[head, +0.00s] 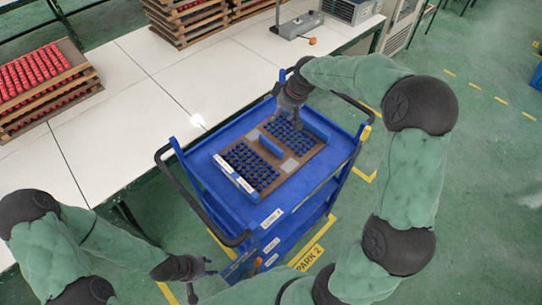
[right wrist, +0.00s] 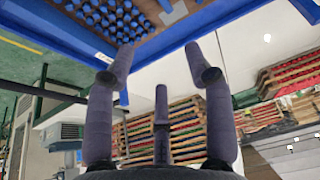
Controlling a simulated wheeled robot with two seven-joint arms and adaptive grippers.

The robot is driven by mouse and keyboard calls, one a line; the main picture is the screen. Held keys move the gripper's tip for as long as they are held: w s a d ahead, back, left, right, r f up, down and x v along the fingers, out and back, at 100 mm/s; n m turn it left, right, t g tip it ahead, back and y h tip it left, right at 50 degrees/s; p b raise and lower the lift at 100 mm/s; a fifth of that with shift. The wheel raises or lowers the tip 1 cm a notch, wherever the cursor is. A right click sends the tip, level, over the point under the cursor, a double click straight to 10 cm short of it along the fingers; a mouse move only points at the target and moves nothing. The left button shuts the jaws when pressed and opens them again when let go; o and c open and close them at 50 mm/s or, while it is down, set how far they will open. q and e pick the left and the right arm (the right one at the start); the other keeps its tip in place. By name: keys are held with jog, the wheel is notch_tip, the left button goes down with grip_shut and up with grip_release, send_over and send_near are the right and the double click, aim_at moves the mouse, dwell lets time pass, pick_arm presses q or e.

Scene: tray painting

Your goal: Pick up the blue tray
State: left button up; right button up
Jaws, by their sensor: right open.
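The blue tray (head: 306,157) is a brown board with rows of small blue parts and blue edge pieces. It lies flat on the top shelf of a blue cart (head: 290,212). My right gripper (head: 290,108) is above the tray's far side, and hides some of that edge. In the right wrist view, the open fingers of that gripper (right wrist: 160,60) have nothing between them, and the tray (right wrist: 150,46) shows beyond them at the top. My left gripper (head: 203,272) is low, in front of the cart and away from the tray; its finger opening is too small to judge.
The cart has a raised blue rim and dark handles (head: 200,220). A white table (head: 140,105) stands to the left and behind, with stacks of red-part trays (head: 45,85) and a grey device (head: 297,25). Green floor (head: 480,170) is clear to the right.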

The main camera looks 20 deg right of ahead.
jog(key=b, duration=0.8)
send_near(272, 143)
jog(key=x, duration=0.1)
jog(key=b+x, duration=0.1)
jog(key=x, duration=0.1)
jog(key=d+x, duration=0.1)
jog(key=x, duration=0.1)
jog(key=shift+w+b, duration=0.4)
jog(key=x, duration=0.1)
jog(key=b+x, duration=0.1)
jog(key=x, duration=0.1)
jog(key=b+x, duration=0.1)
jog(key=shift+s+a+f, duration=0.15)
jog(key=shift+a+f, duration=0.2)
jog(key=shift+a, duration=0.1)
jog(key=shift+f, duration=0.35)
jog(key=shift+r, duration=0.1)
jog(key=shift+c, duration=0.3)
grip_shut()
jog(key=shift+w+r, duration=0.1)
jog(key=shift+w, duration=0.15)
